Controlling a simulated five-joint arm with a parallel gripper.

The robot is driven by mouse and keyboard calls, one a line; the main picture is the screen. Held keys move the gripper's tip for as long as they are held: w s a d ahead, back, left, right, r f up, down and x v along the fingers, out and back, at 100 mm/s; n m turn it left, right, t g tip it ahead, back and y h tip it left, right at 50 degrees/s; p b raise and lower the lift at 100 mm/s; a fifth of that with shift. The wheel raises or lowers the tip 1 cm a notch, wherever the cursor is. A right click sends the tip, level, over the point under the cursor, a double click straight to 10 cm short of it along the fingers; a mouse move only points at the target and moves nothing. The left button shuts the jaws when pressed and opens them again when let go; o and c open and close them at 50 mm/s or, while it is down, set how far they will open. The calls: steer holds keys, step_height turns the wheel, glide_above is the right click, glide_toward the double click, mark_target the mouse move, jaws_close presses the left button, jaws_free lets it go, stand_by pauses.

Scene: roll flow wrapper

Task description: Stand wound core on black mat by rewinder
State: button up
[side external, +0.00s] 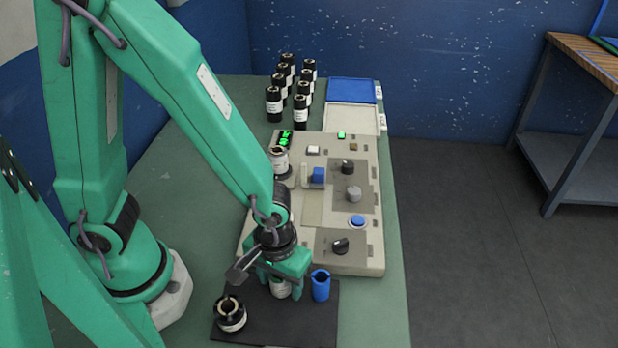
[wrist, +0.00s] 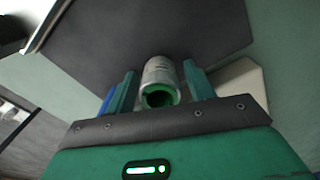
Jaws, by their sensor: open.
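A pale labelled core (side external: 280,290) stands on the black mat (side external: 300,325), below and between the fingers of my gripper (side external: 282,276). Its upper part is hidden by the gripper in the side view. In the wrist view the core (wrist: 158,72) shows a pale wall and a green inside at its near end. My gripper (wrist: 160,75) is open, with one finger on each side of the core. A gap shows beside the core on each side. The mat (wrist: 150,30) fills the upper middle of the wrist view.
A black core with a white label (side external: 230,315) is on the mat's left part. A blue cylinder (side external: 320,286) stands right of my gripper. The control panel (side external: 312,215) is behind, with another labelled roll (side external: 279,160) at its left. Several black rolls (side external: 290,90) stand further back.

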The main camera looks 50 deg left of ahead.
steer(key=shift+r, duration=0.1)
step_height(320, 180, up, 12)
stand_by(1.0)
steer(key=shift+r, duration=0.1)
stand_by(0.4)
steer(key=w+a+r+m+t, duration=0.1)
steer(key=a+r+m+t, duration=0.3)
steer(key=a+r, duration=0.7)
steer(key=a+t, duration=0.1)
steer(key=a, duration=0.3)
steer(key=shift+w+a+t, duration=0.15)
steer(key=shift+w+t, duration=0.05)
steer(key=shift+t, duration=0.1)
